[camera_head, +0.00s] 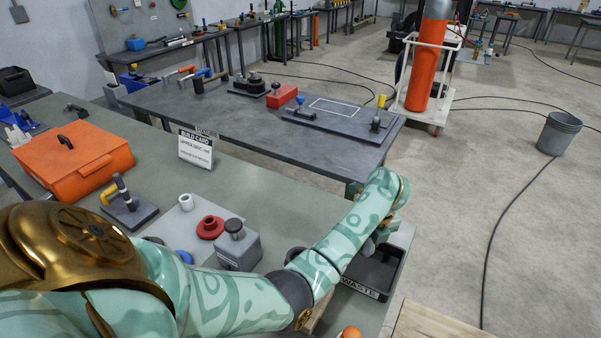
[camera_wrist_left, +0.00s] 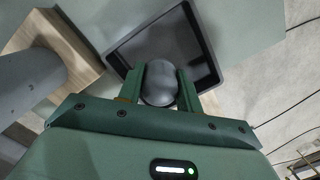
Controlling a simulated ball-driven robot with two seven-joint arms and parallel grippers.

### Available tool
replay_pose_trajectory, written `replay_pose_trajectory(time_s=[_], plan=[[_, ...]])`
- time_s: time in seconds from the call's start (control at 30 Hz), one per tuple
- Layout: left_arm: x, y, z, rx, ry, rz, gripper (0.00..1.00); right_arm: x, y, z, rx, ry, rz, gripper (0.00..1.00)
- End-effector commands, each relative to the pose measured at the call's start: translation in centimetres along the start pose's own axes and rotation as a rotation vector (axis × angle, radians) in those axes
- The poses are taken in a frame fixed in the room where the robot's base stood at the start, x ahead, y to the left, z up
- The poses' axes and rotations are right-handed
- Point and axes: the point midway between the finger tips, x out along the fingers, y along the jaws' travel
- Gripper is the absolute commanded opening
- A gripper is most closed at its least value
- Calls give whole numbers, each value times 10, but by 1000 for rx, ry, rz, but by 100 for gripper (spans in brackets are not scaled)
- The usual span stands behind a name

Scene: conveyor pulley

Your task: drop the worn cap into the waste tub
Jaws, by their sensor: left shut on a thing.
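The black waste tub (camera_head: 397,279) stands near the right end of the bench, with a WASTE label on its front. In the left wrist view the tub (camera_wrist_left: 202,42) lies beyond my fingers. My left gripper (camera_wrist_left: 160,72) is shut on a rounded dark grey cap (camera_wrist_left: 158,88), held between its two green fingers. The cap overlaps the tub's near part in that view, and its height above the tub is hard to tell. In the head view my left forearm reaches over the tub, and the gripper (camera_head: 376,238) is mostly hidden behind my wrist. My right gripper is not in view.
On the bench stand a grey block (camera_head: 238,250) with a dark knob, a red flanged part (camera_head: 210,227), a white cup-like part (camera_head: 186,202) and an orange toolbox (camera_head: 75,158). A build card (camera_head: 196,149) stands behind them.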

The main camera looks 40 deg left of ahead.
Motion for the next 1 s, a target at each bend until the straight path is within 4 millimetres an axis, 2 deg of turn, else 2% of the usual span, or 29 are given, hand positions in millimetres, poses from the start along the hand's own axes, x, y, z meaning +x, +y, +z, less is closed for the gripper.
replay_pose_trajectory(time_s=[0.07, 0.1, 0.17, 0.43, 0.57, 0.67, 1.0], plan=[[-1, 0, 0, 0, 0, -1, 0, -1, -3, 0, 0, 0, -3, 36], [-1, 0, 0, 0, -1, -1, 43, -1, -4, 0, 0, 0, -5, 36], [-1, 0, 0, 0, 0, -1, 60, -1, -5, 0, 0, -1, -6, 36], [-1, 0, 0, 0, 0, 0, 60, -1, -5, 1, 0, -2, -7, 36], [-12, 0, 0, 0, -1, -1, 60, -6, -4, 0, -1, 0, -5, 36], [-32, -1, 1, -1, -2, -4, 60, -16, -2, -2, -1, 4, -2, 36], [-126, -1, 1, -1, -2, -5, 60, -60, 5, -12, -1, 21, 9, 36]])
